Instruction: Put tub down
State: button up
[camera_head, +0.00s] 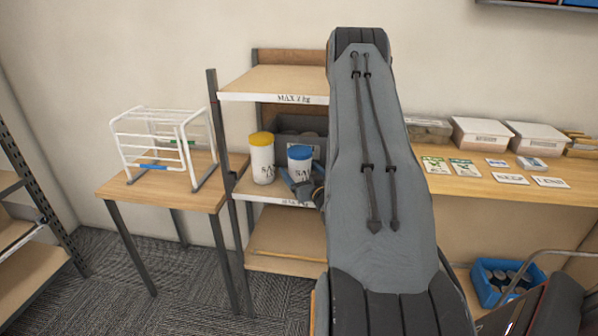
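A white tub with a blue lid (300,165) stands upright at the middle shelf of the small rack. My gripper (302,184) is at its lower front, with blue-grey finger parts close to its sides. My arm covers much of the gripper, so I cannot tell whether the fingers press on the tub. The tub's base is hidden, so contact with the shelf cannot be seen. A white tub with a yellow lid (262,163) stands just to its left on the middle shelf (250,188).
A dark grey bin (291,124) sits behind the tubs. The upper shelf (270,82) is close above. A wooden table (150,192) with a white wire rack (160,142) stands left. A counter (470,188) with boxes and cards lies right, a blue crate (490,290) below.

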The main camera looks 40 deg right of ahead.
jog(key=shift+r, duration=0.2)
jog(key=b+v, duration=0.1)
jog(key=v, duration=1)
jog(key=shift+s+b, duration=0.15)
jog(key=shift+b, duration=0.2)
jog(key=shift+s+a, duration=0.15)
jog(key=shift+s, duration=0.2)
jog(key=shift+a, duration=0.1)
